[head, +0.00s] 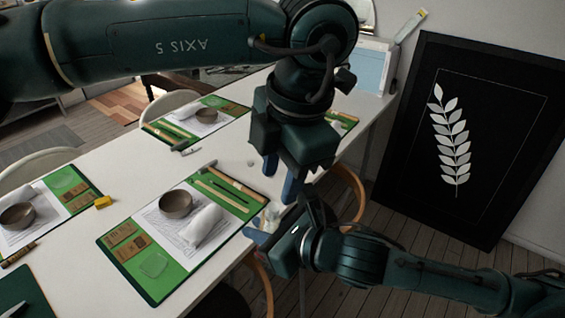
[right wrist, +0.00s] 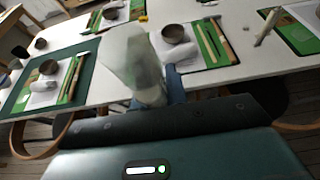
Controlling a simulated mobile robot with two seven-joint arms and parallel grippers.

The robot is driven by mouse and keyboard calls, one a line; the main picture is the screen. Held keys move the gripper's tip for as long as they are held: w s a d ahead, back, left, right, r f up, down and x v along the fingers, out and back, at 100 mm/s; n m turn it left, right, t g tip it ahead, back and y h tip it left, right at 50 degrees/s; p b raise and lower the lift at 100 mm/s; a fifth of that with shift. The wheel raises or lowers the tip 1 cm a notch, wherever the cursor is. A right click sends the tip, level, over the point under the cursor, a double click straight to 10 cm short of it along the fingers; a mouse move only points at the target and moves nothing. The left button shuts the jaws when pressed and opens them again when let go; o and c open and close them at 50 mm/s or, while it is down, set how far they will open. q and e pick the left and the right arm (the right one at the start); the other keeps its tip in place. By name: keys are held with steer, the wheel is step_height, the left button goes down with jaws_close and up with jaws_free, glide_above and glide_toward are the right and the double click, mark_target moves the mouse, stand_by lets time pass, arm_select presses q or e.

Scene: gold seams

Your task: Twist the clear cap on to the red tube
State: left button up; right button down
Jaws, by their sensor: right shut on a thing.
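My right gripper (head: 268,232) is low at the near table edge, with blue fingers. It is shut on a pale, translucent thing (head: 270,214), which stands up from the fingers in the right wrist view (right wrist: 130,58), wide at the top and narrower below. No red shows on it, and I cannot tell whether it is the clear cap, the tube or both. My left gripper (head: 282,178) is just above it, pointing down, its two blue fingers apart and nothing visible between them. I cannot make out a red tube clearly in either view.
The white table (head: 120,178) holds several green mats (head: 165,285) with bowls (head: 176,204), white rolls and wooden tools. A yellow block (head: 103,202) lies at the left. A black framed leaf picture (head: 470,135) leans at the right.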

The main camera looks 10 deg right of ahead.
mark_target(273, 206)
arm_select(q)
steer(key=f, duration=0.4)
steer(key=w+a+f, duration=0.1)
steer(key=f, duration=0.1)
steer(key=shift+f, duration=0.25)
steer(key=shift+c, duration=0.2)
jaws_close()
steer(key=m, duration=1.6)
